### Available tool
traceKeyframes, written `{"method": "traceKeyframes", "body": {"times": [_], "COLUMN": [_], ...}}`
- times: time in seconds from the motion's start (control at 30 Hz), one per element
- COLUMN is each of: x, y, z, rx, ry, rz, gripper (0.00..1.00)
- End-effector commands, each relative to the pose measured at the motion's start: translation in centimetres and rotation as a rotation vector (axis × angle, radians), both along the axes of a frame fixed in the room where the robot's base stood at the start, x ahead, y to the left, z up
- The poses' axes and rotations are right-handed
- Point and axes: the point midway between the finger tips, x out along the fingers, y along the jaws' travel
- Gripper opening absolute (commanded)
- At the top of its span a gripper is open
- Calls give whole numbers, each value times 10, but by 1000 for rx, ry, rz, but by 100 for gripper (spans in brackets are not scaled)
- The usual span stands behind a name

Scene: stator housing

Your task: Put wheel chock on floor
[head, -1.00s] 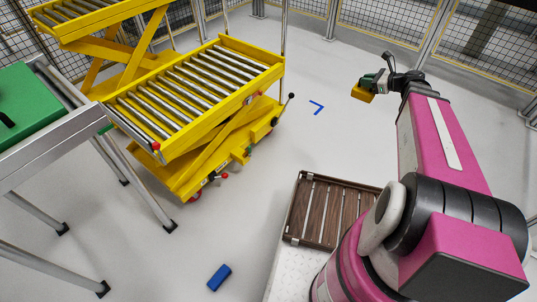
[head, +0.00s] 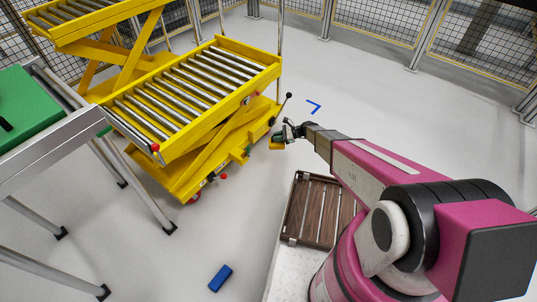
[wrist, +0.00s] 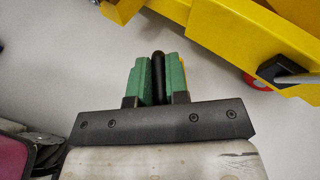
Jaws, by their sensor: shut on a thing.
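The wheel chock (head: 277,146) shows in the head view as a small yellow block hanging at the end of my arm. My gripper (head: 284,135) is shut on it and holds it in front of the yellow lift cart (head: 205,175), near its right end. In the wrist view, the green fingers of my gripper (wrist: 158,80) close on a dark upright bar (wrist: 158,72) between them, seemingly the chock's handle. The chock's body is mostly hidden there. Its height above the floor is hard to tell.
A blue corner mark (head: 314,106) lies on open grey floor (head: 370,105) beyond my gripper. A blue block (head: 220,278) lies on the floor at the front. A wooden slatted tray (head: 316,212) is beside my base. A metal-legged table (head: 60,140) stands left; mesh fencing (head: 375,20) is behind.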

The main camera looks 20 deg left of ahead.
Motion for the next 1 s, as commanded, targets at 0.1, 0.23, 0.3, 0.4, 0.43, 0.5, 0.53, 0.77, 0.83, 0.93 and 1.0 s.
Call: {"method": "traceKeyframes", "body": {"times": [0.1,0.23,0.3,0.4,0.43,0.5,0.53,0.77,0.83,0.93,1.0], "x": [-14,-26,-30,-30,-28,-25,-24,-16,-9,6,19], "y": [26,39,44,54,58,69,74,97,96,89,83], "z": [-43,-66,-72,-76,-76,-76,-76,-77,-81,-92,-101], "rx": [4,7,9,6,5,0,-2,-14,-16,-16,-16], "ry": [5,6,7,15,19,32,37,73,75,76,76], "rz": [50,80,89,96,97,98,99,99,99,97,97], "gripper": [0,0,0,0,0,0,0,0,0,0,0]}}
